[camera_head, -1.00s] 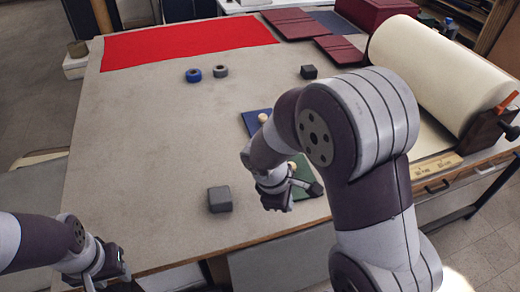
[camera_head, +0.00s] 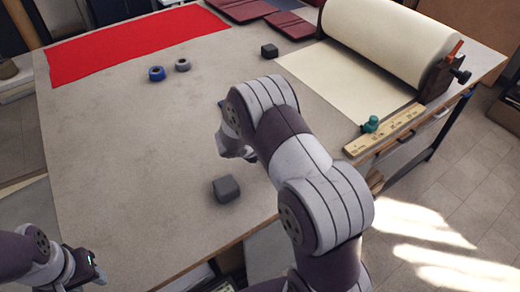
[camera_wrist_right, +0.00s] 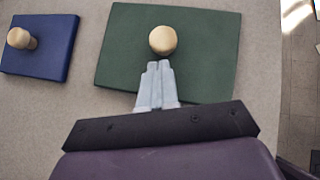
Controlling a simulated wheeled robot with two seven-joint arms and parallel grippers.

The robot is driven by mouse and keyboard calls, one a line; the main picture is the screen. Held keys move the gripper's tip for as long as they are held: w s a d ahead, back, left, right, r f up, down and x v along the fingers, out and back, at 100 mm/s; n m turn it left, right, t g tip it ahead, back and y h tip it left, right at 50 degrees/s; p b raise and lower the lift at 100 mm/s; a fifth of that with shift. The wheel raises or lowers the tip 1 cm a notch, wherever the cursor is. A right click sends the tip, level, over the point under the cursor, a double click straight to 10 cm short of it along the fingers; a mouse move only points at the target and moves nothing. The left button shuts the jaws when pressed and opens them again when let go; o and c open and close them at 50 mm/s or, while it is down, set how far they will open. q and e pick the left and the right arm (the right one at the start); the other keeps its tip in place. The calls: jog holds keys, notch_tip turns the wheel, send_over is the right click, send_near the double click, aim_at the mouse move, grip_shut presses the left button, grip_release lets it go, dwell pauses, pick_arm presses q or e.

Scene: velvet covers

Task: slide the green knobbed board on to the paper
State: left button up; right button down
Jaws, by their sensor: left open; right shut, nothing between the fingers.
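The green board (camera_wrist_right: 205,60) with a pale round knob (camera_wrist_right: 163,40) lies flat on the table in the right wrist view. In the head view my right arm hides it. My right gripper (camera_wrist_right: 159,66) is shut and empty, its fingertips at the near side of the knob, over the board; I cannot tell whether they touch the knob. The cream paper (camera_head: 340,82) lies unrolled from its large roll (camera_head: 385,40) at the table's back right. My left gripper (camera_head: 97,268) is open and empty at the table's lower left edge.
A blue knobbed board (camera_wrist_right: 45,55) lies left of the green one. A dark grey block (camera_head: 226,189), a black block (camera_head: 269,50), two rings (camera_head: 157,73) and red cloth (camera_head: 130,42) lie on the table. A wooden ruler (camera_head: 385,130) and a teal object (camera_head: 371,124) are by the paper's front.

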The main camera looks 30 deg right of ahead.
jog(key=shift+d, duration=0.7)
pick_arm(q)
jog(key=shift+d+r, duration=0.2)
jog(key=shift+d, duration=0.05)
pick_arm(e)
jog(key=shift+w, duration=0.1)
pick_arm(q)
jog(key=shift+a, duration=0.15)
